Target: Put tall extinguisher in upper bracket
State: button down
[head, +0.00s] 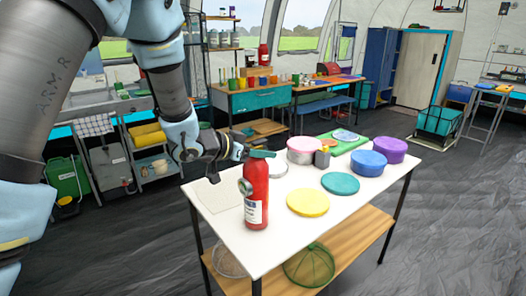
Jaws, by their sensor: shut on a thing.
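A red extinguisher (256,200) with a dark green head, a round gauge and a white label is upright at the near left part of the white table (285,240). My gripper (243,154) is at its head, coming from the left, and is shut on it. The fingertips are partly hidden. I cannot tell whether its base touches the tabletop. A second red extinguisher or bottle (264,54) stands far back on the workbench. I cannot make out a bracket in this view.
Close to the extinguisher are a yellow disc (308,202), a teal disc (340,183), a pink-lidded tin (305,150), a blue tin (368,163) and a purple tin (391,150). A green mesh dome (309,266) is on the lower shelf. Dark floor is open to the right.

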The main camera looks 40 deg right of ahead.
dwell(0.3)
jog(key=c, duration=0.6)
grip_release()
jog(key=shift+o, duration=0.2)
jog(key=shift+r, duration=0.1)
jog(key=b+v, duration=0.1)
jog(key=v, duration=1.1)
jog(key=shift+b, duration=0.35)
